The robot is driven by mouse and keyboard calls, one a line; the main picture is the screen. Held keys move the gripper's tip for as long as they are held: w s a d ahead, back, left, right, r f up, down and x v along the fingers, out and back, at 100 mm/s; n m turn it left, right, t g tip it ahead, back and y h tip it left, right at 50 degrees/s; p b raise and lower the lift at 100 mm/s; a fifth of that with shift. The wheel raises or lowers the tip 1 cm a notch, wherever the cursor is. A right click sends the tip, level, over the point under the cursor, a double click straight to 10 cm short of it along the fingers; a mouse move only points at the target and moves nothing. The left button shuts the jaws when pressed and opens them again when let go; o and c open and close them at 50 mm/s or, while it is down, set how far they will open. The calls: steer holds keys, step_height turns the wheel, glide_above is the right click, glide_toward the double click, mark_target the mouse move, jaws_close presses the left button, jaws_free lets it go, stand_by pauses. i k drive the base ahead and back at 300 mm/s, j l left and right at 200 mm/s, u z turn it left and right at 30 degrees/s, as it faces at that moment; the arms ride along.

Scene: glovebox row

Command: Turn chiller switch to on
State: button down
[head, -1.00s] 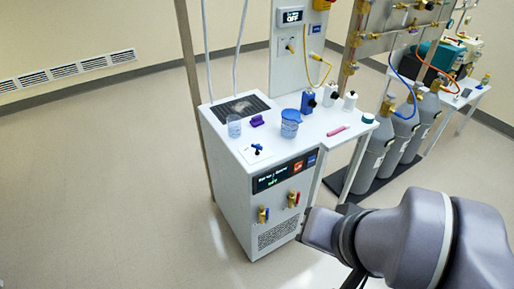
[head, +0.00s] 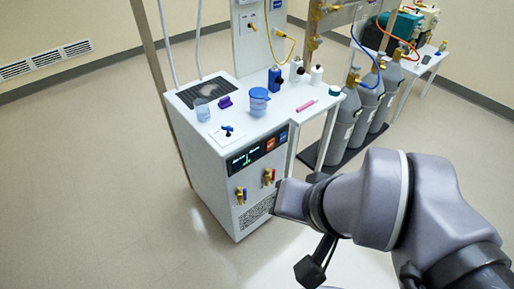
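The chiller appears to be the white cabinet (head: 215,185) left of centre. Its front has a dark display (head: 249,157) with small lit text too blurred to read. Beside the display are an orange-red square (head: 270,143) and a blue square (head: 283,137). A small blue knob or lever (head: 227,131) sits on a white plate on the cabinet top. I cannot tell which of these is the chiller switch. My grey arm covers the lower right. A dark part of mine (head: 316,262) hangs below it, apart from the cabinet; its fingers cannot be made out.
Two valves with blue and red handles (head: 269,178) stick out of the cabinet front. Cups and bottles stand on top, including a blue-lidded cup (head: 258,102). Grey gas cylinders (head: 346,125) stand to the right. The floor (head: 90,190) at left is clear.

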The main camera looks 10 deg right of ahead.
mark_target(223, 127)
steer(key=i+j+z, duration=0.1)
steer(key=i+z, duration=0.25)
steer(key=i+j+z, duration=0.3)
steer(key=i, duration=0.15)
